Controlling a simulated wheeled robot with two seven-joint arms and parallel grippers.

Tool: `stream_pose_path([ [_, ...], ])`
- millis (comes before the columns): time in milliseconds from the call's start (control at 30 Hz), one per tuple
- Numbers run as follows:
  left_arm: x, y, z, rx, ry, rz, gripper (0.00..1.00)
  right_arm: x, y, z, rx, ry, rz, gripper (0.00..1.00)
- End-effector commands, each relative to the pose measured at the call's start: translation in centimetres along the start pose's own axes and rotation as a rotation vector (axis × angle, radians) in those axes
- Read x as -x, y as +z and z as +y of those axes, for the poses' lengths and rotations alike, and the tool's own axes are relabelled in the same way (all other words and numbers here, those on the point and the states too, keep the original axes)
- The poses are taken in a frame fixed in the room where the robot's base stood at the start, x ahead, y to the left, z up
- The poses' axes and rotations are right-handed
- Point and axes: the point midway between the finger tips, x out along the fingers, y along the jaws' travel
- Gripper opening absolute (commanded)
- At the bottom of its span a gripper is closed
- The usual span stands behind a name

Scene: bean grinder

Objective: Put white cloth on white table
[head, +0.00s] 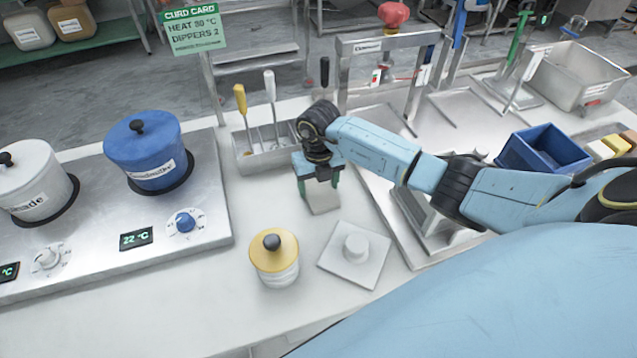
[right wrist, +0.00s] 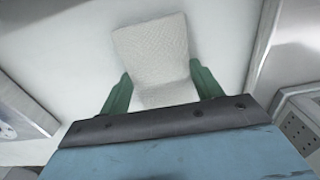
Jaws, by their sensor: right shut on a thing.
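The white cloth (head: 322,197) hangs in my right gripper (head: 318,180), above the white table (head: 225,300). In the right wrist view the cloth (right wrist: 155,55) shows a woven texture and lies between the two green fingers of my right gripper (right wrist: 160,92), which is shut on it. The pale tabletop (right wrist: 75,40) is behind the cloth there. I cannot tell whether the cloth's lower edge touches the table. My left gripper is in neither view.
A yellow-lidded jar (head: 274,258) and a white square plate with a knob (head: 354,255) stand in front of the gripper. A utensil tray (head: 265,150) is behind it. A hot plate with a blue pot (head: 147,152) is left. A blue bin (head: 543,150) is right.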

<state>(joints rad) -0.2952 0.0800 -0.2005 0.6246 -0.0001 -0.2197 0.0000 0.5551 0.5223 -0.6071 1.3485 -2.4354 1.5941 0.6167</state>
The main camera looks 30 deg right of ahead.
Motion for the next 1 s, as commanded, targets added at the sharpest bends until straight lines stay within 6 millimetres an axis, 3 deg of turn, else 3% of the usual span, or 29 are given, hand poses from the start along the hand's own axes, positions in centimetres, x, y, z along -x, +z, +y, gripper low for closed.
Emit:
stream_pose_path([
  [33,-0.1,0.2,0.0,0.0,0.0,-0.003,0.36,-0.1,0.0,0.0,0.0,-0.001,0.0,0.67],
  [200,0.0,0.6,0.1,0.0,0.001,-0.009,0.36,-0.1,0.0,0.0,0.0,-0.001,0.0,0.86],
  [567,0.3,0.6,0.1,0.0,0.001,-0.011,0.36,0.6,0.1,0.0,-0.001,0.0,-0.001,0.86],
  [1000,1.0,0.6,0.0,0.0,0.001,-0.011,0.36,9.3,0.1,0.0,0.001,0.0,-0.004,0.86],
])
